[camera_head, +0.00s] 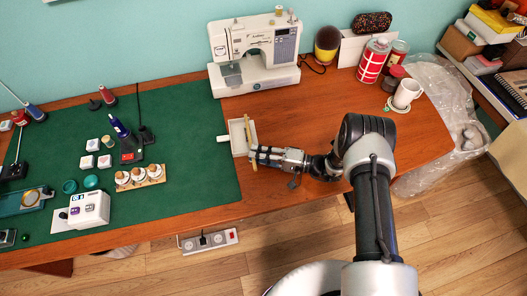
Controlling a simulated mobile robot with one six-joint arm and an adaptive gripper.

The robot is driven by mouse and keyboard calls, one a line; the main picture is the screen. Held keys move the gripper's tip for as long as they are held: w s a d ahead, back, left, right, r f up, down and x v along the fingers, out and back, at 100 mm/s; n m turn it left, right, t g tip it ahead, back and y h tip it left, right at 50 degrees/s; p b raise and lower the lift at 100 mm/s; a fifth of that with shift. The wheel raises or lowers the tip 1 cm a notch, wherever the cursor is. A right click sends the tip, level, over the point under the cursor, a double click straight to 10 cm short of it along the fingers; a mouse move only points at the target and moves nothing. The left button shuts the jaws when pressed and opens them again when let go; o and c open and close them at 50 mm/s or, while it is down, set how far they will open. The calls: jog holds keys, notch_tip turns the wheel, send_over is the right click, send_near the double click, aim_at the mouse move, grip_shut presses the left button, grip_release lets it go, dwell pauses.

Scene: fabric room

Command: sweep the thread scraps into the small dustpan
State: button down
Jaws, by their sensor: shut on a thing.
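A small white dustpan (237,141) lies at the right edge of the green mat, its short handle pointing left. My gripper (254,156) is at the dustpan's right side, reaching in from the right. It is shut on a thin yellowish stick (248,130), which looks like a brush handle and runs along the dustpan's right edge. I cannot tell whether the stick touches the dustpan. The stick's lower end is partly hidden by my gripper. I cannot make out any thread scraps; they are too small or hidden.
A white sewing machine (255,52) stands behind the dustpan. A green cutting mat (190,130) with spools and small tools covers the left of the wooden table (310,115). A mug (406,93) and tins (373,60) stand at the back right. Bare wood lies between.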

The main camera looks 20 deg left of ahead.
jog(key=shift+s+a, duration=0.3)
jog(key=shift+a, duration=0.3)
jog(key=shift+s+a, duration=0.25)
jog(key=shift+a, duration=0.3)
jog(key=shift+a+r+p, duration=0.1)
jog(key=shift+r+p, duration=1.25)
jog(key=shift+r, duration=0.8)
